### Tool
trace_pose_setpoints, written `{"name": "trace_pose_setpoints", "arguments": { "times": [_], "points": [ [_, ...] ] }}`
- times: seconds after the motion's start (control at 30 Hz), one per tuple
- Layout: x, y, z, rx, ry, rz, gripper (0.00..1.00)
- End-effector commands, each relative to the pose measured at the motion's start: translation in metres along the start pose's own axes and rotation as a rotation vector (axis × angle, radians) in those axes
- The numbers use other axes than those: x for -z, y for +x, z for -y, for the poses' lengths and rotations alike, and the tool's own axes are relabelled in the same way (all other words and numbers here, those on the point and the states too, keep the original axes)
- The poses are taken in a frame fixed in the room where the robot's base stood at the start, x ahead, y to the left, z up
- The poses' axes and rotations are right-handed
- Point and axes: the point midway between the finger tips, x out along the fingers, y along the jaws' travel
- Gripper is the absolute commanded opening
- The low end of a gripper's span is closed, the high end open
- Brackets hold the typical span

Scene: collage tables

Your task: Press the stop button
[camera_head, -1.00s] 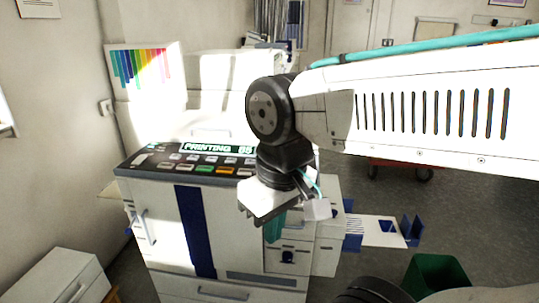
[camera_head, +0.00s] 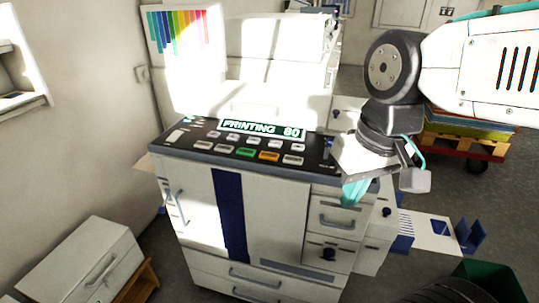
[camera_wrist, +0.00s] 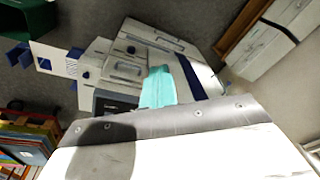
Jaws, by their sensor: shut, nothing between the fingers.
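The control panel (camera_head: 185,150) is a dark sloped strip on top of the white printing machine (camera_head: 285,205). Its lit display (camera_head: 262,130) reads "PRINTING 80". Several buttons sit below it: an orange button (camera_head: 269,156), a green button (camera_head: 246,152) and pale ones. Their labels are too small to read, so I cannot tell which says stop. My gripper (camera_head: 353,192), with teal fingers, is shut and empty, hanging by the panel's right end, in front of the machine's drawers and apart from the buttons. The fingers also show in the wrist view (camera_wrist: 165,88).
A low white cabinet (camera_head: 85,262) stands at lower left. A side tray with blue guides (camera_head: 430,233) sticks out at the machine's right. A green bin (camera_head: 488,275) stands at lower right. A pallet with coloured stacks (camera_head: 470,135) is behind my arm.

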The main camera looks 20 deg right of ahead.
Motion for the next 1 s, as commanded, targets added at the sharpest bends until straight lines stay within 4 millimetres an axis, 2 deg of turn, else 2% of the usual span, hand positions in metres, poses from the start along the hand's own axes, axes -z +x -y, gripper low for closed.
{"name": "trace_pose_setpoints", "arguments": {
  "times": [0.17, 0.2, 0.27, 0.3, 0.4, 0.5, 0.6, 0.7, 0.8, 1.0],
  "points": [
    [0.087, 0.006, 0.031, 0.2, 0.002, -0.1, 0.0],
    [0.112, 0.008, 0.036, 0.246, 0.009, -0.138, 0.0],
    [0.152, 0.013, 0.042, 0.306, 0.032, -0.199, 0.0],
    [0.178, 0.017, 0.043, 0.338, 0.052, -0.239, 0.0],
    [0.237, 0.029, 0.039, 0.389, 0.112, -0.336, 0.0],
    [0.283, 0.043, 0.028, 0.405, 0.176, -0.414, 0.0],
    [0.315, 0.057, 0.015, 0.403, 0.23, -0.467, 0.0],
    [0.333, 0.065, 0.007, 0.396, 0.263, -0.497, 0.0],
    [0.341, 0.069, 0.003, 0.392, 0.279, -0.51, 0.0],
    [0.341, 0.069, 0.003, 0.391, 0.28, -0.513, 0.0]
  ]
}}
